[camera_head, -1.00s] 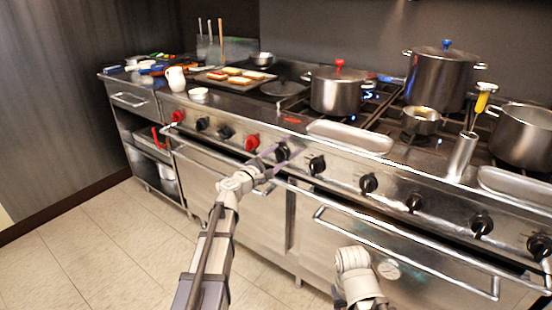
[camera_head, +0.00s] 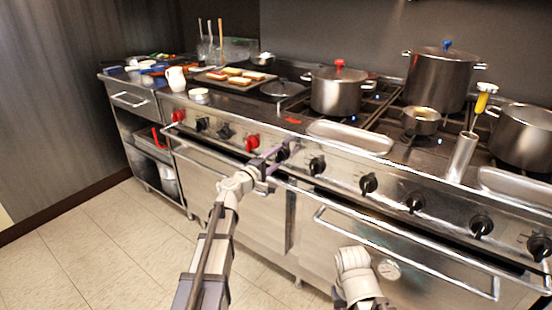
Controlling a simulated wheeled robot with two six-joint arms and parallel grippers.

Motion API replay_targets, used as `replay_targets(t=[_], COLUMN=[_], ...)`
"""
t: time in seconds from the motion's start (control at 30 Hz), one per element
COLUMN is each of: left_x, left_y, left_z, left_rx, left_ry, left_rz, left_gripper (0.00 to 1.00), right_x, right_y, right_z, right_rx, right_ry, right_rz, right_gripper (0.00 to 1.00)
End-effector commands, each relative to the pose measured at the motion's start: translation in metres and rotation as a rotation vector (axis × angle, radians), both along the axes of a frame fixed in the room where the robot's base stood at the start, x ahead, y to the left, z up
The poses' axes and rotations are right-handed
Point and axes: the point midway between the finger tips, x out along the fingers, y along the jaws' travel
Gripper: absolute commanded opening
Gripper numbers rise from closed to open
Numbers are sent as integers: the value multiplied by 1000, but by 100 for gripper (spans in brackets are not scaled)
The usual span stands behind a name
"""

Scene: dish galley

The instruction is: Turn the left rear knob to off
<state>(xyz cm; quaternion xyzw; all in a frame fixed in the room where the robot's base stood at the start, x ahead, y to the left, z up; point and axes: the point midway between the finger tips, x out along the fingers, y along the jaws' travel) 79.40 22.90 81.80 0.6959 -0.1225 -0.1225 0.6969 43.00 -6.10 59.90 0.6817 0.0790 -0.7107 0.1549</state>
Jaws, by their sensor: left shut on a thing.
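The stove front carries a row of knobs, some red and most black. My left gripper (camera_head: 277,156) reaches up to the panel and is shut on a black knob (camera_head: 283,152), just right of a red knob (camera_head: 252,142). The fingers partly cover the knob, so its pointer is hard to read. Another black knob (camera_head: 317,165) sits just to the right, apart from the gripper. A pot with a red-knobbed lid (camera_head: 336,93) stands on the burners behind. Part of my right arm shows at the bottom centre, but its fingers are not visible.
A tall pot with a blue-knobbed lid (camera_head: 438,80), a small saucepan (camera_head: 421,121) and an open pot (camera_head: 522,135) stand on the stove. Long oven handles (camera_head: 400,253) stick out below the knobs. The tiled floor (camera_head: 105,250) at left is clear.

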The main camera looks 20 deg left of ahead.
Motion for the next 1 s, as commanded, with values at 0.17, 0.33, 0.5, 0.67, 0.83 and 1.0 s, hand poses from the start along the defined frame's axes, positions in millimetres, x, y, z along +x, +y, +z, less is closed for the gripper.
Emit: replay_targets(t=[0.17, 0.33, 0.5, 0.67, 0.83, 1.0], left_x=[-1, -1, -1, 0, 0, -1], left_y=[0, -1, -1, 0, 0, 0], left_z=[0, 0, 0, 0, 0, 0], left_rx=[17, 19, 18, 17, 16, 16], left_ry=[-5, -6, -6, -5, -6, -6], left_rz=[-1, -1, -1, -1, -1, 0], left_gripper=[9, 9, 65, 83, 93, 93], right_x=[0, 0, 0, 0, 0, 0], right_y=[0, 0, 0, 0, 0, 0], right_z=[0, 0, 0, 0, 0, 0], right_rx=[0, 0, 0, 0, 0, 0], right_ry=[0, 0, 0, 0, 0, 0], right_rz=[0, 0, 0, 0, 0, 0], right_gripper=[50, 50, 50, 50, 50, 50])
